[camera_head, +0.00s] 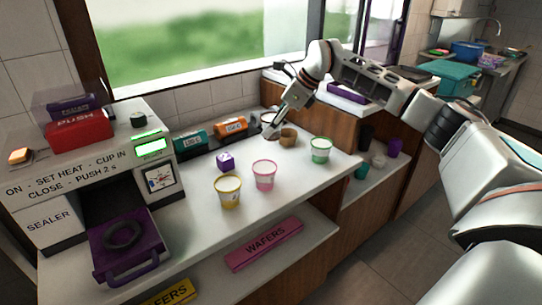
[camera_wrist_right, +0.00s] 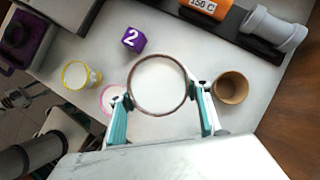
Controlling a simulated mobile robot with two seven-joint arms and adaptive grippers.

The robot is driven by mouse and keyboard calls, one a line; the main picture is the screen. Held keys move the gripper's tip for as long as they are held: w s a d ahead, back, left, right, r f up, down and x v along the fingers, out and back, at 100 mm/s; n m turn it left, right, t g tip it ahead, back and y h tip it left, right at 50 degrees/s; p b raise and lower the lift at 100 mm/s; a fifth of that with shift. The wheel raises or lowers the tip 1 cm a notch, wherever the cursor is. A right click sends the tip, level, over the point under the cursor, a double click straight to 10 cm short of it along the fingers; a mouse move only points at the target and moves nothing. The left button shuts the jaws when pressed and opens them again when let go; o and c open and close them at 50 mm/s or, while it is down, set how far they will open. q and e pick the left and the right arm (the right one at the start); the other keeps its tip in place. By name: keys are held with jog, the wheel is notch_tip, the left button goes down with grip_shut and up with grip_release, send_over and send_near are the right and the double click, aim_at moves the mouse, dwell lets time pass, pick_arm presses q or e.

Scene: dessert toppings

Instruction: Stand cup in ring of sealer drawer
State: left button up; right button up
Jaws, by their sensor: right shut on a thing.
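The sealer (camera_head: 45,215) stands at the left of the counter. Its purple drawer (camera_head: 128,262) is pulled out and has a dark ring (camera_head: 122,235) on it with no cup in it. My right gripper (camera_head: 272,125) is at the back of the counter, left of an empty brown cup (camera_head: 288,137). In the right wrist view it is shut on a brown-rimmed cup (camera_wrist_right: 158,86) with white filling, seen from above between the fingers. That cup is mostly hidden in the head view. My left gripper is not in view.
Yellow (camera_head: 228,192), pink (camera_head: 264,176) and green (camera_head: 320,151) cups stand on the counter. A purple cube (camera_head: 225,161) marked 2 lies behind the yellow and pink cups. Teal (camera_head: 193,140) and orange (camera_head: 231,126) blocks line the back. A wafers box (camera_head: 264,244) is on the lower shelf.

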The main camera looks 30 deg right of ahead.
notch_tip(320, 180, down, 10)
jog(key=shift+b, duration=0.3)
dwell(0.3)
jog(key=shift+f, duration=0.2)
jog(key=o, duration=1.3)
jog(key=shift+r, duration=0.1)
